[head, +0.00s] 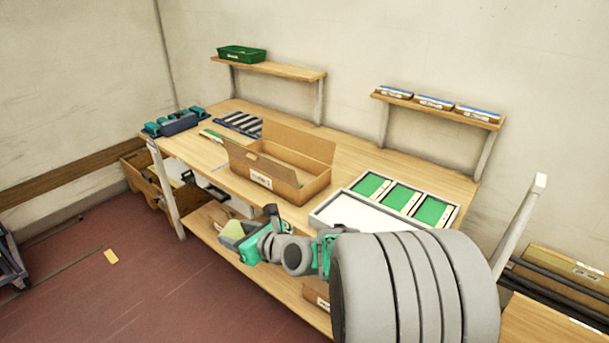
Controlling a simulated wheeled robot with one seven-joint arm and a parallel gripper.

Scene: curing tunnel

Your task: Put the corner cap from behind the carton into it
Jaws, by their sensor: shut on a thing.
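The carton (262,180) stands open on the workbench, its flaps raised and a white label on its front. My gripper (243,238) is in front of the bench, below and left of the carton's near side, apart from it. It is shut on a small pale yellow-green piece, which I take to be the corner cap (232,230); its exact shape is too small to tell. The area right behind the carton is hidden by its raised back flap, and the carton's floor is only partly visible.
The workbench (345,160) holds a white tray (350,215) and green panels (402,198) right of the carton. A striped rack (238,124) and blue holder (174,123) stand left. A shelf with a green bin (241,54) hangs above.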

